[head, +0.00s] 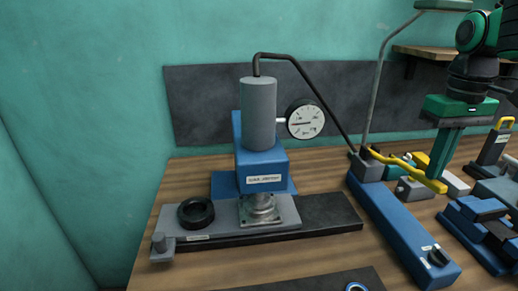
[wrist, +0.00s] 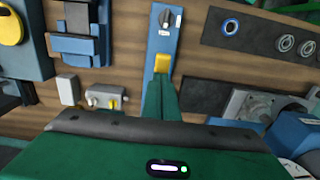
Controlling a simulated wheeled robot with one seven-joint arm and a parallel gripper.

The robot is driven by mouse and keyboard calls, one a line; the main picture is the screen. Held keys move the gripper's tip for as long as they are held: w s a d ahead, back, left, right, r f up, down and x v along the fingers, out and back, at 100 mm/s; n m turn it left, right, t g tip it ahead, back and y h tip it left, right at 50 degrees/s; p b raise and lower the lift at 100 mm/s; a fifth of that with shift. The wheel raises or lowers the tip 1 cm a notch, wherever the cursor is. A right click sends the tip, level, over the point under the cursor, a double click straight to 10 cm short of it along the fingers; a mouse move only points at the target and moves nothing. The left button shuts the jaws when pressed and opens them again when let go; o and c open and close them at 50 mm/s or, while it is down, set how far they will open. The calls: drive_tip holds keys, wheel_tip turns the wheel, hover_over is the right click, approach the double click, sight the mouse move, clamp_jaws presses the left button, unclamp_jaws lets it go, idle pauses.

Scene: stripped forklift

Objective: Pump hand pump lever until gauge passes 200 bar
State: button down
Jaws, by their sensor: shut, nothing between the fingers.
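The hand pump (head: 405,228) is a long blue body on the bench with a dark knob near its front end. Its yellow lever (head: 425,177) runs from the grey block at the pump's back toward the right front, its free end lowest in the picture. My green gripper (head: 437,176) is shut and empty, pointing down at the lever's free end; I cannot tell whether it touches. In the wrist view the lever's yellow end (wrist: 162,63) shows just beyond my fingers, which hide the rest. The round white gauge (head: 305,119) is beside the grey press cylinder (head: 259,115); its needle points roughly left, with numbers too small to read.
The blue press (head: 262,165) stands left of the pump, with a black ring (head: 196,212) on its grey plate. A dark hose (head: 315,85) runs from the cylinder to the pump. A blue vise (head: 480,228) and other small items crowd the right. A dark mat (head: 300,283) lies at the front.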

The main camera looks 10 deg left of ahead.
wheel_tip(320, 180, down, 8)
drive_tip(key=shift+r, duration=4.15)
drive_tip(key=shift+f, duration=0.1)
wheel_tip(320, 180, up, 7)
drive_tip(key=shift+w, duration=0.15)
